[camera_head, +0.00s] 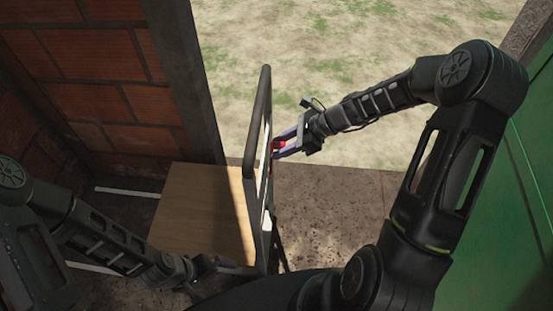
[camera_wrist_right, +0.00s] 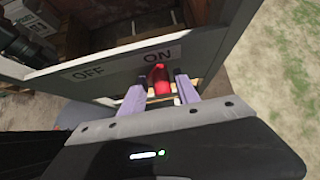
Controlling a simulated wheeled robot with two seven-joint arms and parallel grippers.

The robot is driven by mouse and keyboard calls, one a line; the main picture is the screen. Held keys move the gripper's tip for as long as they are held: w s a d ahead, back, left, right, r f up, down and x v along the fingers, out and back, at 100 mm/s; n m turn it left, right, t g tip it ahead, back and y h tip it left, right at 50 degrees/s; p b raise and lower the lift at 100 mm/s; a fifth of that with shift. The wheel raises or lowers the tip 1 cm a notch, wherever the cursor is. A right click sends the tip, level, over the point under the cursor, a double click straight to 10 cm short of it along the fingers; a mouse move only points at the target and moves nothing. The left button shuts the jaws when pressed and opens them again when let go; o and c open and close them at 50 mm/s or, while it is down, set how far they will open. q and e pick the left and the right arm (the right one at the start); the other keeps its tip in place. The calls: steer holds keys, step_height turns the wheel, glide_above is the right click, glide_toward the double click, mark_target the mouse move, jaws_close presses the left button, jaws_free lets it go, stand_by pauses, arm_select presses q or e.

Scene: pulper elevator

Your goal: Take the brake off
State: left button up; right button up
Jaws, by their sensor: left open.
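A red brake lever (camera_wrist_right: 160,78) sits in a slot in a grey panel (camera_wrist_right: 110,62) with OFF printed on the left and ON on the right. The lever is just below ON. My right gripper (camera_wrist_right: 160,92) is open, with one purple finger on each side of the lever and gaps visible. In the head view, the right gripper (camera_head: 287,147) reaches the right side of the cart's upright frame (camera_head: 256,120), and a bit of red lever (camera_head: 276,148) shows between its fingers. My left gripper (camera_head: 207,266) is open and low, near the cart's front edge; its fingers are hard to see.
The cart has a wooden platform (camera_head: 200,210) left of the frame. A brick wall (camera_head: 100,80) and grey post (camera_head: 188,80) stand at the left. A green surface (camera_head: 530,170) is at the far right. Grassy ground (camera_head: 290,50) lies open beyond the concrete floor (camera_head: 345,205).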

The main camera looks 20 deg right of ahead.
steer(key=shift+w+d+r, duration=0.1)
steer(key=shift+w+d, duration=0.05)
steer(key=shift+c, duration=1.3)
